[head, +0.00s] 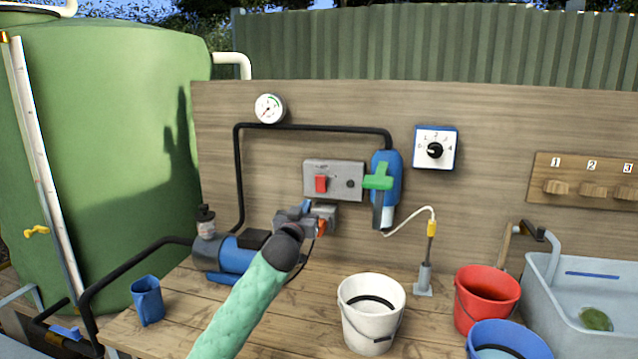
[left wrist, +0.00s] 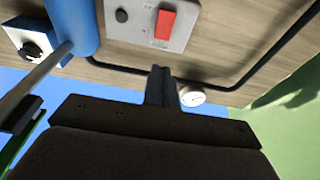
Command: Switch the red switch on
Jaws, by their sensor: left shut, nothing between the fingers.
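The red switch (head: 321,184) is a red rocker on a grey panel (head: 347,192) fixed to the wooden wall, with a round dark knob to its right. My left gripper (head: 309,218) is just below the panel in the head view, in front of a small grey box. In the left wrist view the picture is turned over. There the red switch (left wrist: 165,24) shows near the top, and my left gripper's dark fingers (left wrist: 160,74) are together, empty and visibly apart from it. My right gripper is not in view.
A blue cylinder with a green handle (head: 378,180) is right of the panel. A blue pump (head: 235,258), a white bucket (head: 371,310), a red bucket (head: 487,296) and a blue jug (head: 147,300) stand on the bench. A black pipe (head: 310,126) runs above the panel.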

